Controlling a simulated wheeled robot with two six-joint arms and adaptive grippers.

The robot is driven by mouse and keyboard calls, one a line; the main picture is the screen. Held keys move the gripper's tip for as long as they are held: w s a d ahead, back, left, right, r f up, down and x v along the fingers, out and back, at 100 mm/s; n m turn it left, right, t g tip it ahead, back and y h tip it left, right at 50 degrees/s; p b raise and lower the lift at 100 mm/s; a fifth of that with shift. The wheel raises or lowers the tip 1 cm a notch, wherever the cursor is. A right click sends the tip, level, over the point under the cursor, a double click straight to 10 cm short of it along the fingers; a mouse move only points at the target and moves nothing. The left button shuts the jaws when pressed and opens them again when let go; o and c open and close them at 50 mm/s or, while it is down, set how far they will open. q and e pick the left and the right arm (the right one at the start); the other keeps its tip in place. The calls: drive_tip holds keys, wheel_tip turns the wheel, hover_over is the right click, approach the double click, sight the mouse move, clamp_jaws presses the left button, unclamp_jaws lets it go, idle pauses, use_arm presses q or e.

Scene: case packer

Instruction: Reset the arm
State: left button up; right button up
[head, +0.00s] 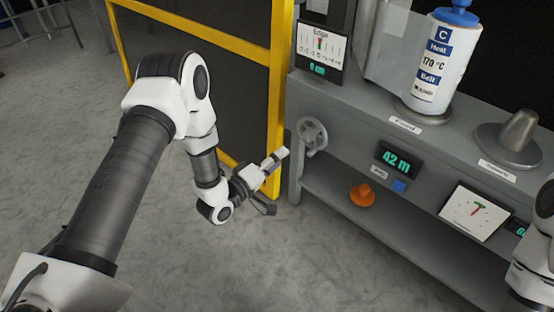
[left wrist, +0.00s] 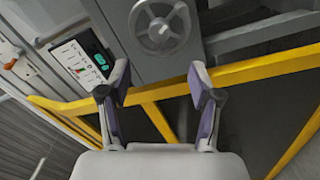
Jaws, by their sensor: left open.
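My left arm reaches in from the left in the head view, with its left gripper (head: 277,181) in front of the grey machine, near its left corner. In the left wrist view the left gripper (left wrist: 160,88) is open, with its two fingers apart and nothing between them. A grey handwheel (head: 312,135) on the machine's front is just beyond and above the gripper in the head view. The handwheel also shows at the top of the left wrist view (left wrist: 160,27). Only links of my right arm show at the right edge; its gripper is out of view.
A yellow-framed dark guard panel (head: 278,95) stands left of the machine. The grey bench (head: 375,104) bears a white and blue bottle (head: 437,65) and a metal cone (head: 519,133). A display (head: 398,159), a gauge (head: 474,213) and an orange knob (head: 362,195) are lower. Floor at left is open.

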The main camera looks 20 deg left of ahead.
use_arm(q)
drive_tip(key=s+d+f+m+g+y, duration=0.25)
drive_tip(key=s+f+g, duration=0.45)
drive_tip(key=s+f, duration=0.65)
drive_tip(key=s+a+f+m+g+y, duration=0.1)
drive_tip(key=s+f+m+g, duration=0.15)
drive_tip(key=s, duration=0.45)
drive_tip(key=s+a+f+m+g+y, duration=0.1)
drive_tip(key=s+f+m+g, duration=0.1)
drive_tip(key=s+g, duration=0.35)
drive_tip(key=s+a+f+m+g+y, duration=0.1)
drive_tip(key=s+f+m+g+y, duration=0.1)
drive_tip(key=s, duration=0.7)
wheel_tip(320, 180, up, 34)
drive_tip(key=p, duration=3.3)
drive_tip(key=shift+w+f, duration=0.15)
drive_tip(key=shift+w, duration=0.05)
drive_tip(key=shift+a, duration=0.1)
